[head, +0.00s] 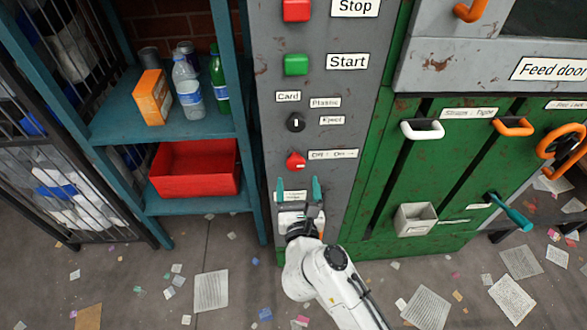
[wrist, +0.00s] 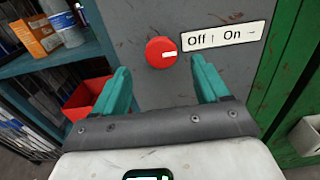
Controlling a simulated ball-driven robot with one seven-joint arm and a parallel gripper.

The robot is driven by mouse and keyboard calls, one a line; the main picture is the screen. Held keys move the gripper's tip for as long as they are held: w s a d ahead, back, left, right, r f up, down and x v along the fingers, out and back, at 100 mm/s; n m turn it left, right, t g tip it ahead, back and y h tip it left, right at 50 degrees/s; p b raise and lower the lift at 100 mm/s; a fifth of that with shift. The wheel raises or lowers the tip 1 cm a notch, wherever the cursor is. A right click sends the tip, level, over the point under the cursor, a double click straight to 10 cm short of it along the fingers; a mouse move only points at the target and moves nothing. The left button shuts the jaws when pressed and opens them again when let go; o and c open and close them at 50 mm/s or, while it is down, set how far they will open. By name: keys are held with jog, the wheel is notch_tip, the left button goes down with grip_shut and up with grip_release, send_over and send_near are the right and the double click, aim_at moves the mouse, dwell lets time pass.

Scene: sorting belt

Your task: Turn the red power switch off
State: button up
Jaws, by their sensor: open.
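The red power switch (head: 295,160) is a round knob low on the grey control panel (head: 335,100). In the wrist view the red knob (wrist: 161,52) carries a white mark lying almost level, pointing right. A label (wrist: 223,35) to its right reads "Off ↑ On →". My gripper (head: 314,186) has teal fingers and is open and empty, just below the knob in the head view. In the wrist view my gripper's fingers (wrist: 160,82) stand apart on either side below the knob, not touching it.
Above on the panel are a black selector knob (head: 296,122), a green Start button (head: 296,64) and a red Stop button (head: 296,9). A teal shelf (head: 110,122) with bottles and a red bin (head: 196,184) stands left. The green machine with handles (head: 422,130) is right.

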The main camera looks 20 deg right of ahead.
aim_at(296, 165)
jog(key=x, duration=0.6)
jog(key=c, duration=1)
